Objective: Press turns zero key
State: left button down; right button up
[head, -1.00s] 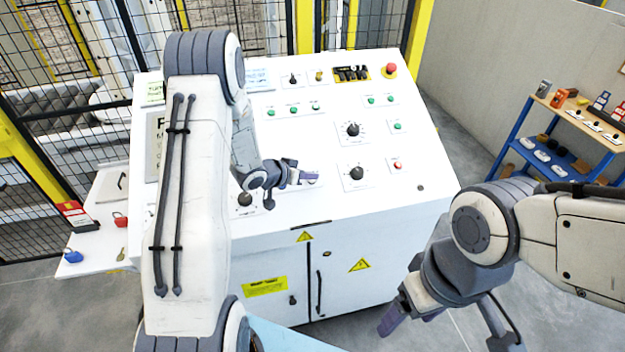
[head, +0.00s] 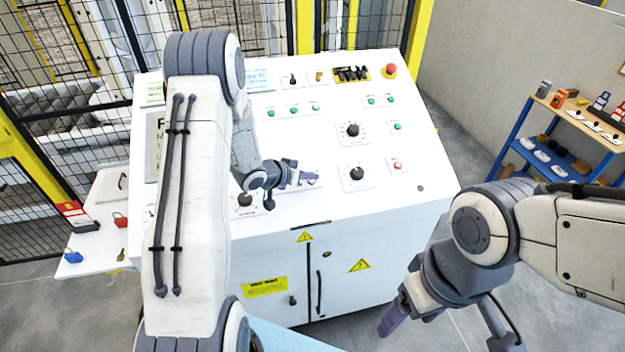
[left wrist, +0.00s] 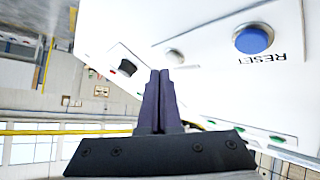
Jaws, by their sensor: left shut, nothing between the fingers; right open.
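The white sloped control panel (head: 322,140) carries several keys and knobs. My left gripper (head: 314,177) is shut and empty, low over the middle of the panel's front part. In the left wrist view its closed dark fingers (left wrist: 158,75) point at the panel near a pale round key (left wrist: 175,57). A blue key marked RESET (left wrist: 253,39) lies to the right of the fingertips there. I cannot read a label naming the turns zero key, and contact cannot be told. My right gripper (head: 452,328) is open and empty, in front of the cabinet's right side.
Black knobs (head: 353,130) and green buttons (head: 397,127) sit right of the left gripper. A red emergency stop (head: 391,69) is at the top right. A side shelf with padlocks (head: 120,219) is at left. A blue rack (head: 510,150) stands far right.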

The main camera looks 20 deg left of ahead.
pick_arm(q)
jog(key=shift+f, duration=0.1)
dwell(0.6)
jog(key=shift+w+a+f, duration=0.1)
jog(key=shift+w+f, duration=0.05)
jog(key=shift+f, duration=0.15)
jog(key=shift+w+a+f+b, duration=0.1)
jog(key=shift+f+b, duration=0.2)
jog(key=shift+f, duration=0.05)
dwell(0.6)
jog(key=shift+s+d+r+p, duration=0.2)
jog(key=shift+s+r+p, duration=0.1)
jog(key=shift+r+p, duration=0.35)
jog(key=shift+r, duration=0.1)
jog(key=r+p, duration=0.1)
jog(key=s+r+p, duration=0.1)
jog(key=r, duration=0.1)
jog(key=d+r+p, duration=0.1)
jog(key=shift+s+d+r, duration=0.1)
jog(key=shift+s+r, duration=0.2)
jog(key=shift+s, duration=0.05)
